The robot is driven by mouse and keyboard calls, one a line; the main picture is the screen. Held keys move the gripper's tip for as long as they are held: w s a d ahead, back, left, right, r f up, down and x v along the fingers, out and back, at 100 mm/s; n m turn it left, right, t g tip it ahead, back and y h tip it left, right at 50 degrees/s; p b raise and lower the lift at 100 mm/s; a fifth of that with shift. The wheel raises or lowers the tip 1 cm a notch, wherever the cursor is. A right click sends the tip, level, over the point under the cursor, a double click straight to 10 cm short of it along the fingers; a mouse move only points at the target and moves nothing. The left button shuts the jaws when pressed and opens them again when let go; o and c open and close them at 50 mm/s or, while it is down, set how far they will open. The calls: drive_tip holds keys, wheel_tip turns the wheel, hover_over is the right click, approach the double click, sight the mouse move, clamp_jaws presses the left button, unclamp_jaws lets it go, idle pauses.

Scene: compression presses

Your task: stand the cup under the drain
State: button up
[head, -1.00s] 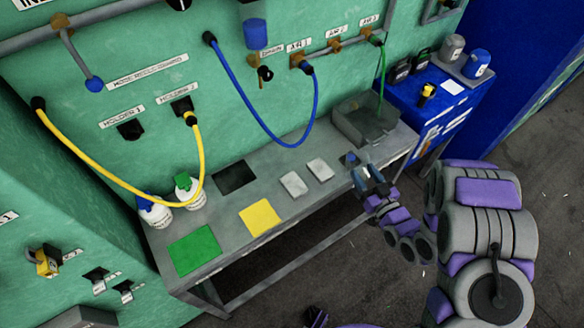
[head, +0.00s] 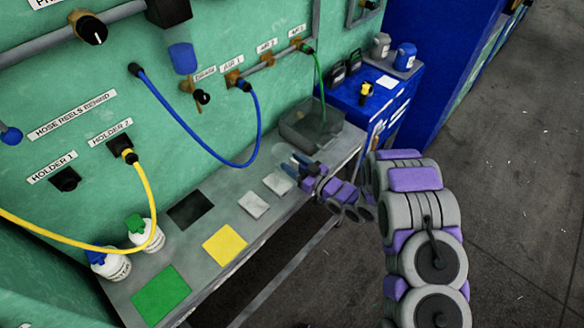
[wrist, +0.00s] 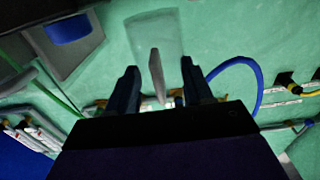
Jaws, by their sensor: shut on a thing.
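A pale, see-through cup (wrist: 145,35) sits between the two dark fingers of my gripper (wrist: 157,92) in the wrist view, with a grey strip, perhaps its handle, between them. In the head view my gripper (head: 296,168) is over the bench's front right part, in front of the basin; the cup there is too small to make out well. The drain (head: 201,97), a brass fitting with a black handle under its label, is on the green wall, left of and above my gripper.
The grey bench (head: 225,192) carries a black square (head: 190,209), two pale pads, a yellow square (head: 225,244), a green square (head: 160,295) and two white bottles. A blue hose (head: 215,155) loops low over it. A grey basin (head: 312,125) is at the right end.

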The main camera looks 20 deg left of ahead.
sight(293, 166)
drive_tip(key=shift+w+a+f, duration=0.15)
drive_tip(key=shift+w+a, duration=0.45)
drive_tip(key=shift+w, duration=0.35)
wheel_tip(293, 166, down, 4)
drive_tip(key=shift+r+b, duration=0.2)
drive_tip(key=shift+b, duration=0.5)
drive_tip(key=o, duration=1.3)
drive_tip(key=shift+r, duration=0.1)
drive_tip(key=p+v, duration=0.1)
drive_tip(key=v, duration=1.1)
drive_tip(key=shift+p, duration=0.4)
drive_tip(key=shift+s, duration=0.1)
